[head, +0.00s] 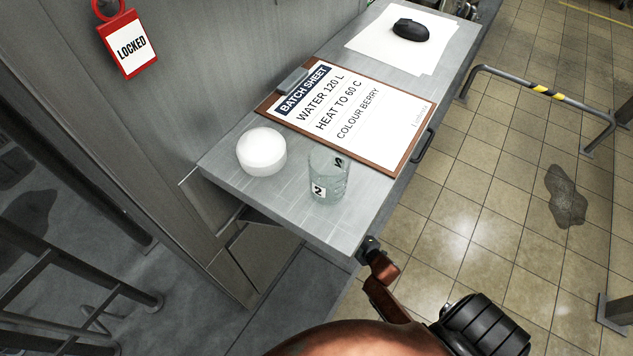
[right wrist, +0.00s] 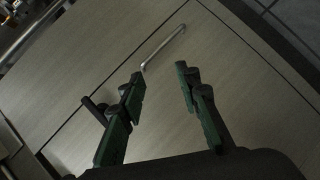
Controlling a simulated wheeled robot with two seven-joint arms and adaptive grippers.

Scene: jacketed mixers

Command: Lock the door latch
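My right gripper (right wrist: 161,75) is open in the right wrist view, its two green-padded fingers apart with nothing between them. Beyond the fingertips a thin pale metal bar (right wrist: 163,48) shows against a light panelled surface (right wrist: 235,75) with dark seams. I cannot tell whether this bar is the door latch, or whether the left fingertip touches it. No latch can be made out for sure in the head view. Part of my arm shows at the bottom of the head view, but no finger opening can be made out there. My left gripper is not in view.
A metal counter (head: 285,215) holds a clipboard (head: 385,150), a white round tub (head: 262,151), a glass beaker (head: 327,180) and a black mouse (head: 410,29) on paper. A red LOCKED tag (head: 130,47) hangs at upper left. A striped floor rail (head: 545,90) stands at right.

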